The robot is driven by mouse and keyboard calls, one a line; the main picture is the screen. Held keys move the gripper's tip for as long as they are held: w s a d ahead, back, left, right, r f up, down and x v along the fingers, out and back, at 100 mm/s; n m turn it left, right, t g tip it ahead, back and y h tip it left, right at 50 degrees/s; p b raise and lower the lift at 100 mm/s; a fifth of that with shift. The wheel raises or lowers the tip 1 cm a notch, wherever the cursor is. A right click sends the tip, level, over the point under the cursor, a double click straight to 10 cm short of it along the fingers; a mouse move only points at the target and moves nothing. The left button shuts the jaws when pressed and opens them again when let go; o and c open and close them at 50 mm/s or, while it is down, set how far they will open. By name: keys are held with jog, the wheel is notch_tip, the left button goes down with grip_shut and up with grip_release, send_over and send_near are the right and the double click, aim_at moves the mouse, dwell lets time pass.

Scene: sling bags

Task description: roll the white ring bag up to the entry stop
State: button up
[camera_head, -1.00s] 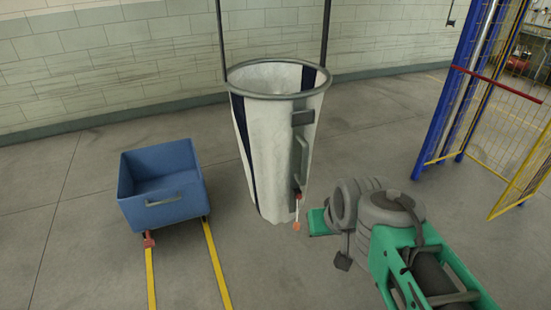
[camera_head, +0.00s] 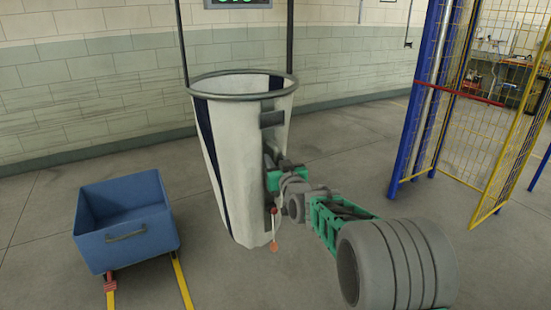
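The white ring bag (camera_head: 235,160) hangs upright from two dark straps in the middle of the view. It has a grey ring at its open top and dark blue stripes. A grey handle is on its right side, mostly hidden now by my arm. A small cord with an orange end (camera_head: 274,246) hangs low on that side. My gripper (camera_head: 272,177) is at the bag's right side, by the handle. Its fingers are too small and hidden to tell whether they hold the handle. No entry stop can be made out.
A blue cart (camera_head: 125,225) stands at the left on yellow floor lines, with a red piece (camera_head: 110,284) at its front. A blue and yellow mesh fence with a red bar (camera_head: 466,94) stands at the right. A green-lit display (camera_head: 238,3) is above the bag. Floor between bag and fence is open.

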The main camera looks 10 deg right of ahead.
jog(key=shift+w, duration=0.4)
grip_shut()
dwell(1.2)
